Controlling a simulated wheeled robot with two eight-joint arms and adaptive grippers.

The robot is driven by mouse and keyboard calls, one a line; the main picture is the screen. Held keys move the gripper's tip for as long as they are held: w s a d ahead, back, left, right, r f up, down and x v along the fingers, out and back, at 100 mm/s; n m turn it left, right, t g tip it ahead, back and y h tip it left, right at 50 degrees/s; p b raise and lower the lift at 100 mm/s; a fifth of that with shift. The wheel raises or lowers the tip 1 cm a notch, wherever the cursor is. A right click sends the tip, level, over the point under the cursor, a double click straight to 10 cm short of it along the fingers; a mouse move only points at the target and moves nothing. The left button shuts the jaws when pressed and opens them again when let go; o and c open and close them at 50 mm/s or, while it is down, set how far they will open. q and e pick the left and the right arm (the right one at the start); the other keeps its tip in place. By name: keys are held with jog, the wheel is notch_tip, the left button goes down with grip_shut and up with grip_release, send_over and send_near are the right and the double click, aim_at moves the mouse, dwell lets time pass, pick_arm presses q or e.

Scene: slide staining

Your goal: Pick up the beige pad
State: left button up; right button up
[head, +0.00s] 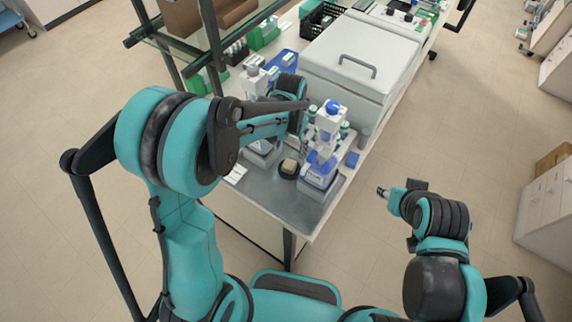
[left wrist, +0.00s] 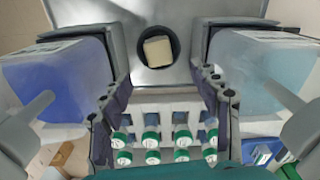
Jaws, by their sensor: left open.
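The beige pad (head: 289,164) sits in a dark round dish (head: 287,175) on the grey tray at the near end of the bench. In the left wrist view the pad (left wrist: 157,50) shows in its dish, ahead of the fingers and between two bottles. My left gripper (left wrist: 163,88) is open and empty, with its fingers apart to either side. In the head view my left gripper (head: 302,140) hangs over the bench near the pad, partly hidden by its own arm. The end of my right arm (head: 384,192) is off the bench at the right; its jaws are not clear.
Bottles with blue (left wrist: 60,85) and pale blue liquid (left wrist: 262,80) flank the pad closely. A white rack of green-capped vials (left wrist: 152,140) lies below the gripper. A large grey lidded box (head: 362,62) stands farther back. The grey tray (head: 290,208) is clear in front.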

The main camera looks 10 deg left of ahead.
aim_at(289, 164)
pick_arm(q)
jog(key=shift+f, duration=0.3)
notch_tip(289, 164, down, 8)
jog(key=shift+s+r+b, duration=0.1)
jog(key=shift+r+b, duration=0.05)
jog(key=shift+b, duration=0.85)
jog(key=c, duration=1)
